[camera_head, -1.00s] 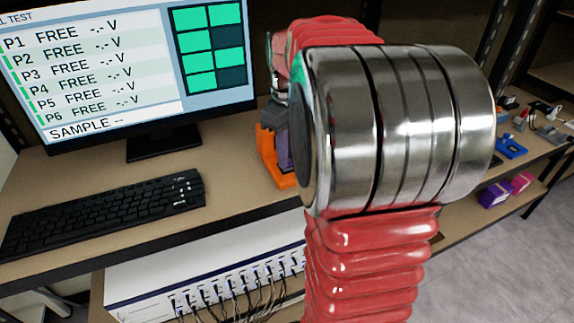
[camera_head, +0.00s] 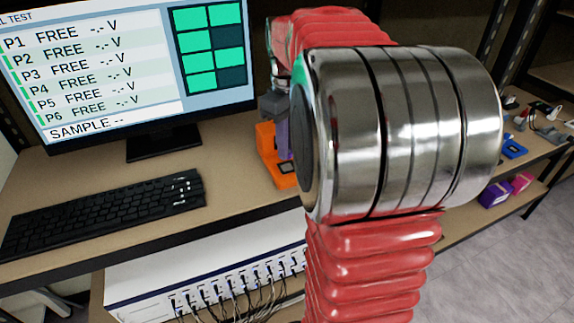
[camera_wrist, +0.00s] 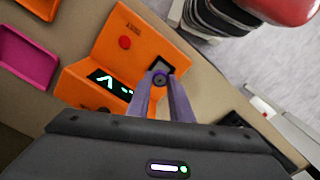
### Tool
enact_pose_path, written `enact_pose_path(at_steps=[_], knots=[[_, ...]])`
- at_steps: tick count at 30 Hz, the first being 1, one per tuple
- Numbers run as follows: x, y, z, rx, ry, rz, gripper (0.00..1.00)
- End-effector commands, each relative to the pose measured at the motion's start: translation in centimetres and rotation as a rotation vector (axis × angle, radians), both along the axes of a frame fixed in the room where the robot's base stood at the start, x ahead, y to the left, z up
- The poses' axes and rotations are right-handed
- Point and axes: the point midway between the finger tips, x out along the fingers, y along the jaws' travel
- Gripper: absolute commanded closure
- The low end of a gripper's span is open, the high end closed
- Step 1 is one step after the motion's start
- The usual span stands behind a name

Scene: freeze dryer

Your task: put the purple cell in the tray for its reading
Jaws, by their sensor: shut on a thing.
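The tester has a red button and a lit display whose reading I cannot make out fully. In the head view, my gripper (camera_head: 283,135) is beside the tester (camera_head: 267,140), partly hidden by my arm. A magenta tray (camera_wrist: 30,62) shows at the wrist view's left.
An orange tray (camera_wrist: 40,6) is cut off at the wrist view's top left. A monitor (camera_head: 100,80) lists channels as FREE, with SAMPLE blank. A keyboard (camera_head: 105,212) lies on the bench (camera_head: 225,200). A wired white unit (camera_head: 200,280) is below the bench.

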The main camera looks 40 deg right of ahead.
Motion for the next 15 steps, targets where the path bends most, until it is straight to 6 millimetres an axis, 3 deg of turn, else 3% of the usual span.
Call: enact_pose_path(at_steps=[15], knots=[[0.0, 0.0, 1.5, -0.001, -0.001, 0.0, 0.93]])
